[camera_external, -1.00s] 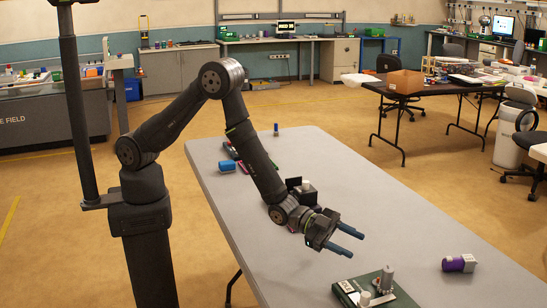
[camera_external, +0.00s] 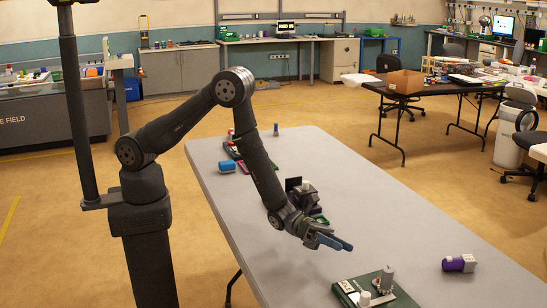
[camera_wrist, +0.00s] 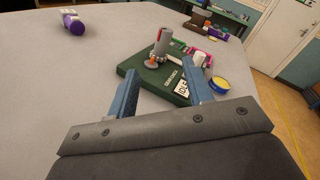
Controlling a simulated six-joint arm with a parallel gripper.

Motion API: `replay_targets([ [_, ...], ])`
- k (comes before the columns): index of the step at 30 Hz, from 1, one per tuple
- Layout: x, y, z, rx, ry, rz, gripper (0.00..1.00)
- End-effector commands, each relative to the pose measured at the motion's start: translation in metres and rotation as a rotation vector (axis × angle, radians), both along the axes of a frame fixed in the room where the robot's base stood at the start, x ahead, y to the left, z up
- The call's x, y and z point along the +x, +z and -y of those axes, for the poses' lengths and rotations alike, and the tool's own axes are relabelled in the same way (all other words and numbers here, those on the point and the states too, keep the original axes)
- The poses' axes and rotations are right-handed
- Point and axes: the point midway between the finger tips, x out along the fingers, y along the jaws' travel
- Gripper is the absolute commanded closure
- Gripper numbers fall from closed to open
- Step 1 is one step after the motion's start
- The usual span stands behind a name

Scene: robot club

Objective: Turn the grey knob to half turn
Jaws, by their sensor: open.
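The grey knob (camera_external: 387,279) stands upright on a green board (camera_external: 408,301) near the table's front edge. In the wrist view the grey knob (camera_wrist: 163,43) shows a red mark near its top, and the green board (camera_wrist: 133,74) lies beyond my fingertips. My gripper (camera_external: 345,244) hangs above the table, up and left of the board in the external view, and touches nothing. In the wrist view my gripper (camera_wrist: 164,80) has its two blue fingers wide apart with nothing between them. The knob's lower part is partly hidden by a small orange-topped post (camera_wrist: 151,64).
A white cylinder (camera_wrist: 199,59) and a white label (camera_wrist: 182,88) are on the board. A yellow-rimmed roll (camera_wrist: 220,86) lies beside it. A purple and white cylinder (camera_external: 459,263) lies apart to the right. The table (camera_external: 400,220) between is clear.

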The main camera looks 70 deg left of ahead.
Motion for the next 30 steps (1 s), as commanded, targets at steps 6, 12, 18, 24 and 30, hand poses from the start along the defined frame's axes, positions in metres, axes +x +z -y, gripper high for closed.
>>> replay_targets([
  [6, -0.004, -0.004, -0.006, 0.130, -0.039, 0.344, 0.53],
  [12, -0.006, -0.005, -0.007, 0.178, -0.051, 0.482, 0.53],
  [18, 0.000, -0.005, 0.011, 0.182, -0.054, 0.496, 0.53],
  [24, 0.015, -0.005, 0.049, 0.179, -0.054, 0.497, 0.53],
  [30, 0.031, -0.005, 0.087, 0.180, -0.053, 0.496, 0.53],
])
